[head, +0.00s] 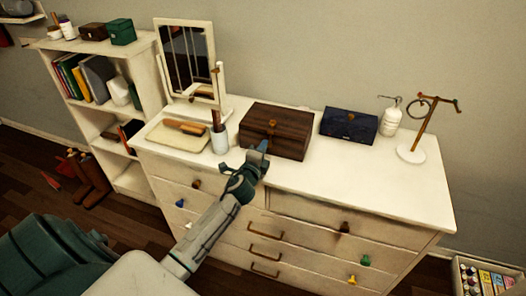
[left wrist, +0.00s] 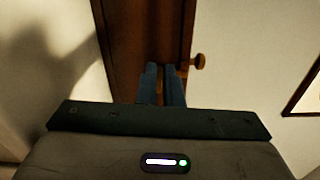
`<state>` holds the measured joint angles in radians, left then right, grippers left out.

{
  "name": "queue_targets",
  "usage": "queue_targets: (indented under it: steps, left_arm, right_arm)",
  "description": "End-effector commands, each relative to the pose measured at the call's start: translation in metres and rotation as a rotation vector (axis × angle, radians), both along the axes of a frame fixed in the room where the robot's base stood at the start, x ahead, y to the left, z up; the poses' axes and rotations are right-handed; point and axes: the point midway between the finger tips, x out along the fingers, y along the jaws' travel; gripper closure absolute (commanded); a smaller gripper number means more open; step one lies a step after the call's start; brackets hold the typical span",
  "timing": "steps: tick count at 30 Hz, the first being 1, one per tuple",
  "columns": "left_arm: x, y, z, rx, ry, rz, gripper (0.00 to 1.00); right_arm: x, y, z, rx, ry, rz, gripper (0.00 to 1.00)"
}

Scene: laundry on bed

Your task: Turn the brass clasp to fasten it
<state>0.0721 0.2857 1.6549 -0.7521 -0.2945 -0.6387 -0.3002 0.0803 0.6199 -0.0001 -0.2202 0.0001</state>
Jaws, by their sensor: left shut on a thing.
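A dark brown wooden box (head: 290,132) stands closed on the white dresser, with a small brass piece (head: 271,124) near its top front edge. My left gripper (head: 263,146) is at the front of this box, its blue fingers close together. In the left wrist view my left gripper (left wrist: 162,82) is shut on a small brass part (left wrist: 160,92), which looks like the clasp and is mostly hidden between the fingers. The brown box front (left wrist: 145,30) lies beyond the fingers, and a round brass knob (left wrist: 198,61) stands out at their right. My right gripper is not in view.
A dark blue box (head: 349,125), a white bottle (head: 391,122) and a stand (head: 411,153) are to the right. A cup (head: 220,139), a tray (head: 176,137) and a mirror (head: 190,60) are to the left. The dresser's front right top (head: 350,185) is clear.

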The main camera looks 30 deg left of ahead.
Motion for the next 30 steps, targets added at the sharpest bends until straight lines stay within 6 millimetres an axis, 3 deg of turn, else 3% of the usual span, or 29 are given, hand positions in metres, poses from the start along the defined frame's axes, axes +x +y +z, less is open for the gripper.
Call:
queue_targets:
  steps: [23,24,27,30]
  left_arm:
    - [-0.0003,0.0000,-0.0024,-0.104,-0.021,0.001,1.00]
    - [-0.0003,0.0001,-0.0024,-0.103,-0.021,0.001,0.90]
    - [-0.0003,0.0000,-0.0022,-0.103,-0.022,0.001,0.72]
    - [-0.0002,0.0000,-0.0019,-0.103,-0.022,0.001,0.72]
  right_arm:
    - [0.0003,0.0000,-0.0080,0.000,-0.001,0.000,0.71]
    - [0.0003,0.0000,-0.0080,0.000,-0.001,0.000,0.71]
    - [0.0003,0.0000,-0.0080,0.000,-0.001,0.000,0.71]
    - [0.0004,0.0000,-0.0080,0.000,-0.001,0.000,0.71]
